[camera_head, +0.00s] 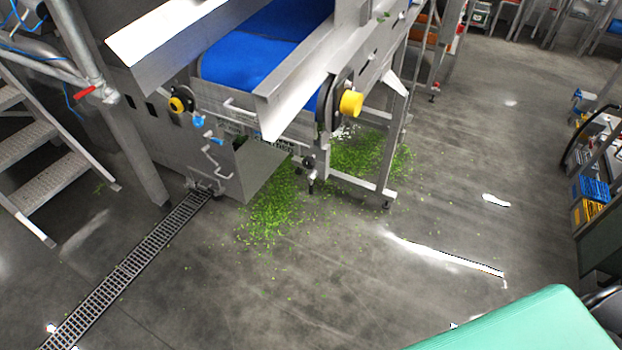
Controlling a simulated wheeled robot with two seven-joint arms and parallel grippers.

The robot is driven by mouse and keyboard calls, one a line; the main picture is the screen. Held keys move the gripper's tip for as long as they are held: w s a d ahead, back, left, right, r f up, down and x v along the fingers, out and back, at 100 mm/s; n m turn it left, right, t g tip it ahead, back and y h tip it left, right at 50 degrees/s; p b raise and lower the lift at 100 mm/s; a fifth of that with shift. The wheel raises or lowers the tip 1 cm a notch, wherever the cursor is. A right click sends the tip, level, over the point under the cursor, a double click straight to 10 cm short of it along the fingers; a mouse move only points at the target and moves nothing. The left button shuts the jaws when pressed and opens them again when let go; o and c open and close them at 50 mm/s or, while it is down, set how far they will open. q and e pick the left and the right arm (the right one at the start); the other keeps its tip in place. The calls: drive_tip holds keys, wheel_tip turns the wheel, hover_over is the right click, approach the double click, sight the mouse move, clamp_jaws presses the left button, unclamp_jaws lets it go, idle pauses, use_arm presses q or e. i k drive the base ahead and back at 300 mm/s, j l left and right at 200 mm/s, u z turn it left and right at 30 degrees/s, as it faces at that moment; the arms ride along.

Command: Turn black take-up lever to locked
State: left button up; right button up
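A small black lever (311,186) hangs below a dark round fitting under the blue-belt conveyor, beside its metal leg. It looks roughly upright, with its free end down. It is small in the picture, and I cannot read any lock marking or tell whether it is locked. I cannot be sure that it is the take-up lever. Neither of my grippers is in view.
The conveyor (262,50) carries a yellow knob (351,103) and a yellow-and-black knob (180,103). Green scraps (270,205) litter the floor below. A drain grate (125,272) runs at left, near metal steps (50,180). Open floor (450,190) lies right.

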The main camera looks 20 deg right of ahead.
sight(310, 178)
drive_tip(key=i+l+u, duration=0.1)
drive_tip(key=l+u, duration=0.15)
drive_tip(key=l, duration=0.6)
drive_tip(key=l+u, duration=0.25)
drive_tip(key=l, duration=0.6)
drive_tip(key=i, duration=0.05)
